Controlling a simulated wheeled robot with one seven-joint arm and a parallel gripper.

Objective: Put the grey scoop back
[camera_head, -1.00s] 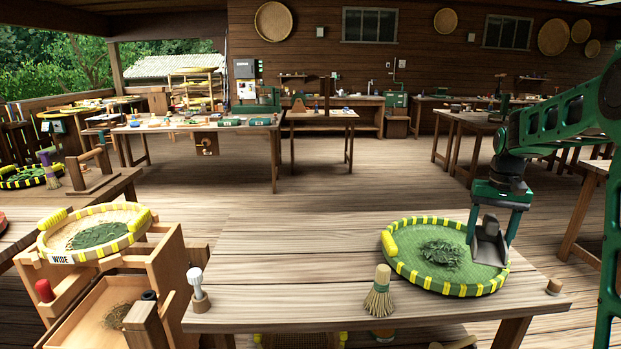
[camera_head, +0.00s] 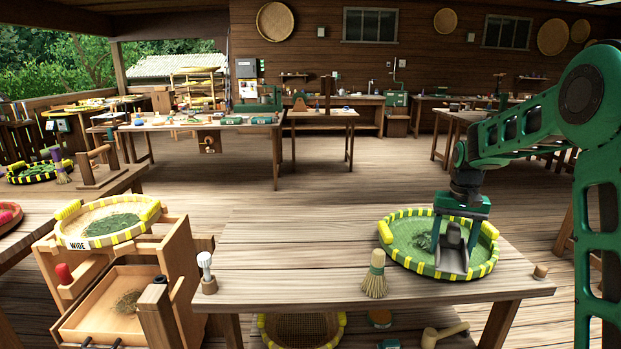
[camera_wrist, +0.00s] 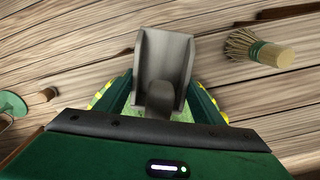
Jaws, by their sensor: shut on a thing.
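The grey scoop (camera_head: 453,252) is in my gripper (camera_head: 459,226), over the right part of the round green tray with yellow bands (camera_head: 403,266). The scoop hangs down in the head view and hides part of the tray. In the wrist view the scoop (camera_wrist: 165,62) shows between the two green fingers, its handle end toward my gripper (camera_wrist: 158,105). My gripper is shut on the scoop. I cannot tell whether the scoop touches the tray. Green leaves (camera_head: 424,241) lie in the tray, partly hidden by the scoop.
A small broom (camera_head: 375,277) stands left of the tray on the table (camera_head: 300,265). A white-topped tool (camera_head: 206,270) is at the table's left edge, and a small wooden peg (camera_head: 540,271) at the right. The table's middle is clear. A wooden stand holds a sieve labelled WIDE (camera_head: 78,243).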

